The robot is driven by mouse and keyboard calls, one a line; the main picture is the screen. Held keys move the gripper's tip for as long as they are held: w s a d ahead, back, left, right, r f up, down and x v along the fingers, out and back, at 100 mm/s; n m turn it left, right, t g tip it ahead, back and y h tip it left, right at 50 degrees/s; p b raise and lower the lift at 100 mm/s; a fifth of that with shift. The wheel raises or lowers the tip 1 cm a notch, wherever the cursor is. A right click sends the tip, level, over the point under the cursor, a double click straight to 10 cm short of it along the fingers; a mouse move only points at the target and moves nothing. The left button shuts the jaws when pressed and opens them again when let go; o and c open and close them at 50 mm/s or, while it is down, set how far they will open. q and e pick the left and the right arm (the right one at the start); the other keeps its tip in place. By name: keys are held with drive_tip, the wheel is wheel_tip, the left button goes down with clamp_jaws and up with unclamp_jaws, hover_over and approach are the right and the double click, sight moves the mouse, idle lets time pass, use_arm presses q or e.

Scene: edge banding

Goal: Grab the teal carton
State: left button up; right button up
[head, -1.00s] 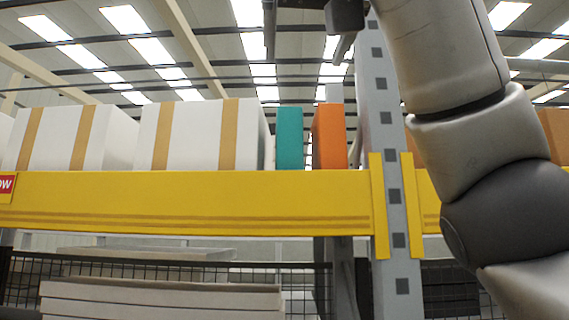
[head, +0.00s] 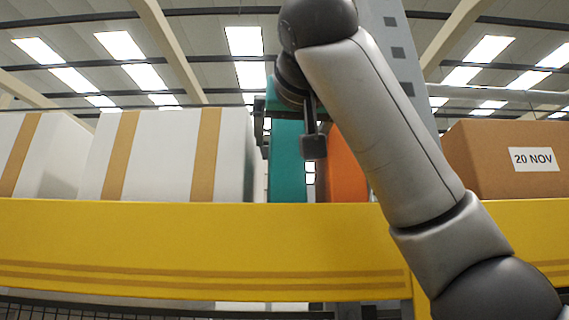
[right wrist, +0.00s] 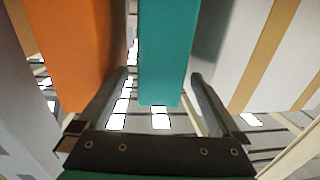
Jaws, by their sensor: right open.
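The teal carton (head: 287,165) stands upright on the shelf behind the yellow beam, between a white box and an orange carton. My right gripper (head: 288,142) is open in front of its upper part, one finger toward each side. In the right wrist view the teal carton (right wrist: 166,45) shows between the two spread fingers of the gripper (right wrist: 160,76), with a gap on both sides. Whether the fingertips reach past its front face I cannot tell. My left gripper is not in view.
The orange carton (head: 346,172) stands close on the right, partly hidden by my right arm. White boxes with tan tape (head: 160,155) stand on the left. The yellow beam (head: 180,240) runs below. A grey upright (head: 400,60) and a brown box (head: 500,145) are farther right.

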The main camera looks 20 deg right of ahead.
drive_tip(key=shift+w+d, duration=0.15)
drive_tip(key=shift+w, duration=0.75)
drive_tip(key=w+p, duration=0.2)
drive_tip(key=w, duration=0.1)
drive_tip(key=w+d, duration=0.1)
drive_tip(key=w, duration=0.1)
drive_tip(key=shift+p, duration=0.4)
drive_tip(key=shift+c, duration=0.2)
drive_tip(key=shift+r, duration=0.1)
clamp_jaws()
